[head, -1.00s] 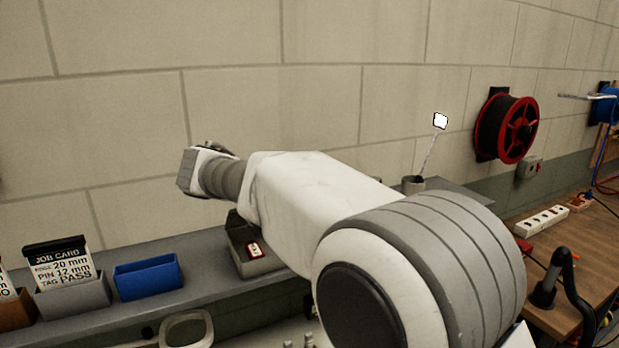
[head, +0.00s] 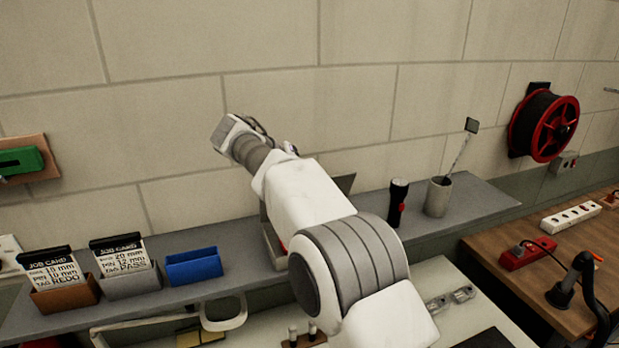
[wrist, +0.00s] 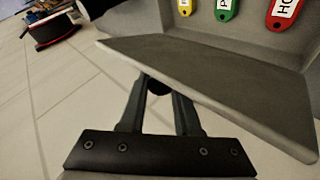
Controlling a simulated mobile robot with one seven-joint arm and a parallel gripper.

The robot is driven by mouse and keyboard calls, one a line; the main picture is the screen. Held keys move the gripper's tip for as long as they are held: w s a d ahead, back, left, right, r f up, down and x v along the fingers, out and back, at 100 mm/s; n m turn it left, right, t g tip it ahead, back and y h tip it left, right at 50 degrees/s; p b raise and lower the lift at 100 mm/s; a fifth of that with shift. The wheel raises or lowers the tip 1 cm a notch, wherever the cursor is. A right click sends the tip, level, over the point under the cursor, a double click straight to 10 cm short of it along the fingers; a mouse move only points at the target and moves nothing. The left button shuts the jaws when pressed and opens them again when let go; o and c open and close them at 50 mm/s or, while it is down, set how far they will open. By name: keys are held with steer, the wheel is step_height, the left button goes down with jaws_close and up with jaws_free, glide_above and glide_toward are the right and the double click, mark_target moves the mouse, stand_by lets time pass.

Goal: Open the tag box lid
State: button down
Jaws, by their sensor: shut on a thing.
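In the wrist view my gripper (wrist: 158,98) is shut on a dark knob (wrist: 158,87) at the tag box lid (wrist: 215,85). The lid is a flat grey panel, swung away from the box, so the inside of the tag box (wrist: 245,33) shows. Yellow, green and red tags (wrist: 227,9) are visible in it. In the head view the grey tag box (head: 272,248) stands on the shelf, mostly hidden behind my arm. A raised dark panel, apparently the lid (head: 345,183), shows just right of the arm. The fingertips are hidden there.
The grey shelf (head: 440,222) also bears a blue bin (head: 194,268), two job card holders (head: 125,282), a black flashlight (head: 397,203) and a cup with a mirror stick (head: 438,197). The block wall is close behind. A red reel (head: 545,125) hangs at right.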

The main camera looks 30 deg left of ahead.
steer(key=shift+a+r, duration=0.45)
stand_by(0.3)
steer(key=c, duration=1)
jaws_free()
steer(key=o, duration=0.4)
steer(key=shift+s, duration=0.4)
steer(key=shift+w+d+f, duration=0.15)
steer(key=shift+w, duration=0.15)
steer(key=shift+v, duration=6)
steer(key=shift+w, duration=0.1)
